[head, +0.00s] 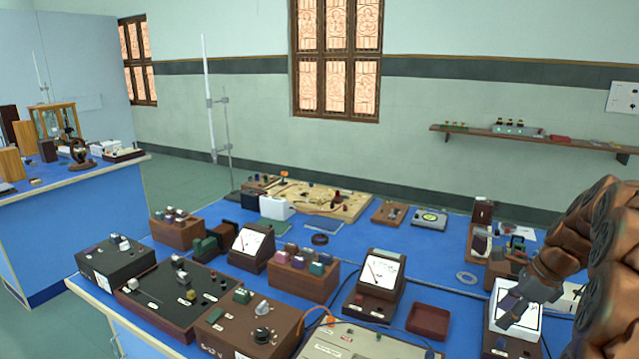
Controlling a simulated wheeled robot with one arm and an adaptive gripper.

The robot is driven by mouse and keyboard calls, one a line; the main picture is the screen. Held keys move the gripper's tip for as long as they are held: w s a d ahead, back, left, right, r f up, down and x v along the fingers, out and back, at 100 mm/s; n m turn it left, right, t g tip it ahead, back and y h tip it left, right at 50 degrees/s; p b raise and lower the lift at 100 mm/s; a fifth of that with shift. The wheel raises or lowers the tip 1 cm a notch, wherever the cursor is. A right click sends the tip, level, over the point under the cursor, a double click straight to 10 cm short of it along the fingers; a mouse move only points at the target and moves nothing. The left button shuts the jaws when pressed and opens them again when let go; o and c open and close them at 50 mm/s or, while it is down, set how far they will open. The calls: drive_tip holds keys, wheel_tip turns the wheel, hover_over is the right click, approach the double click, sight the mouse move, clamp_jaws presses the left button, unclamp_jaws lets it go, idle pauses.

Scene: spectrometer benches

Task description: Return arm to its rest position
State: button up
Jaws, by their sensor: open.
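My arm, brown and jointed, comes in from the right edge. My gripper (512,304) is at its end, over the right part of the blue bench (345,262). It is open, and no held object shows. It appears in front of a white-faced meter (528,325) in a brown case and hides part of it. I cannot tell how far above the meter it is.
Dark control boxes (180,300), meters (375,280) and terminal blocks crowd the bench's near side. An empty red-brown tray (428,321) lies left of my gripper. A tall stand (227,140) rises at the back. A wall shelf (550,138) is at the right. Blue surface shows mid-bench.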

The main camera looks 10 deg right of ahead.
drive_tip(key=s+a+r+n+g, duration=0.1)
drive_tip(key=s+a+n, duration=0.25)
drive_tip(key=a, duration=0.45)
drive_tip(key=s+a+r+n+g, duration=0.1)
drive_tip(key=s+a+n, duration=0.1)
drive_tip(key=a+n, duration=0.4)
drive_tip(key=s+a+r+n+g, duration=0.1)
drive_tip(key=s+a+n, duration=0.2)
drive_tip(key=a, duration=0.6)
drive_tip(key=s+a+f+n+g+h, duration=0.1)
drive_tip(key=s+a+n, duration=0.3)
drive_tip(key=s, duration=0.5)
drive_tip(key=s+a+f+n+h+p, duration=0.1)
drive_tip(key=s+a+n, duration=0.3)
drive_tip(key=s+n, duration=0.5)
drive_tip(key=shift+a+f+g+h, duration=0.3)
drive_tip(key=shift+f+g, duration=0.1)
drive_tip(key=shift+f, duration=0.05)
drive_tip(key=shift+n, duration=0.25)
